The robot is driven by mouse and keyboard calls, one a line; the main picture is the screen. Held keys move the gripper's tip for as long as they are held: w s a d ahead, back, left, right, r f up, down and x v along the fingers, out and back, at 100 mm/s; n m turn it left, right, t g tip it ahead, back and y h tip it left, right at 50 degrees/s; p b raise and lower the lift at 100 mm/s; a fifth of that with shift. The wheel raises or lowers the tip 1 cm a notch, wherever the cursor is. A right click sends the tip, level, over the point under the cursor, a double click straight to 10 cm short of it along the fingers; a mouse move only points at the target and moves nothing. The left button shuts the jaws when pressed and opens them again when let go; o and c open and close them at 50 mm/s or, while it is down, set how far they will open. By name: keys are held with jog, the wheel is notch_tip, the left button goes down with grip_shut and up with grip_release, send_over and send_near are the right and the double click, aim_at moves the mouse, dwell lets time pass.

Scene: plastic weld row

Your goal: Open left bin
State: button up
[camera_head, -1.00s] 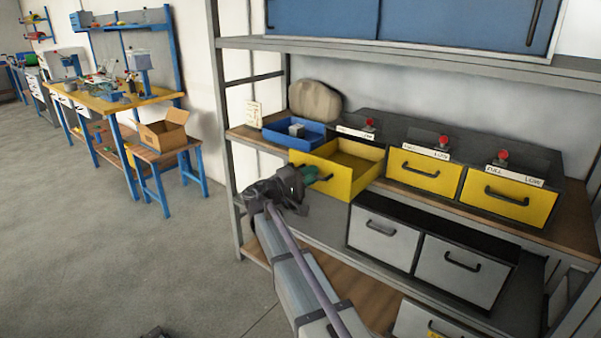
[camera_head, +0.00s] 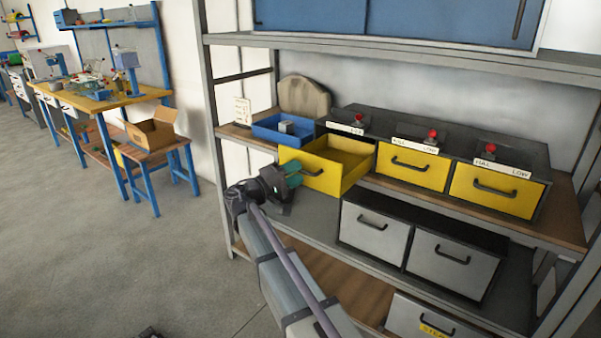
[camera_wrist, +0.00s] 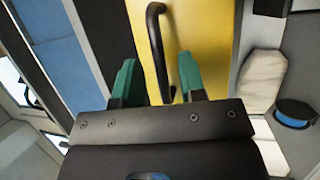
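The left yellow bin (camera_head: 340,183) on the middle shelf is pulled out from its housing, and its yellow inside shows from above. Its black handle (camera_head: 312,172) is on the front face. My gripper (camera_head: 294,173), with green fingers, is just in front of that face, close to the handle's left end. In the wrist view, the two green fingers (camera_wrist: 158,80) stand apart on either side of the black handle (camera_wrist: 157,42), with gaps to it. My gripper is open and holds nothing.
Two other yellow bins, the middle one (camera_head: 413,167) and the right one (camera_head: 496,191), are closed. A blue tray (camera_head: 268,135) with a small grey block (camera_head: 287,127) sits left of the open bin. Grey drawers (camera_head: 374,228) are below.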

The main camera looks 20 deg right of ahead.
jog(key=b+v, duration=0.1)
jog(key=v, duration=0.7)
jog(key=shift+a, duration=0.35)
jog(key=shift+s+f, duration=0.1)
jog(key=s+d+f+g+y, duration=0.1)
jog(key=s+f+g+y, duration=0.1)
jog(key=s+f+y, duration=1.1)
jog(key=s+a+f+m+g+y, duration=0.1)
jog(key=s+a+f+y, duration=0.2)
jog(key=s, duration=0.4)
jog(key=s+f+g+y, duration=0.1)
jog(key=s+f+y, duration=0.3)
jog(key=s, duration=0.2)
notch_tip(320, 180, up, 20)
jog(key=d+p, duration=0.1)
jog(key=p, duration=1.9)
jog(key=shift+d, duration=0.25)
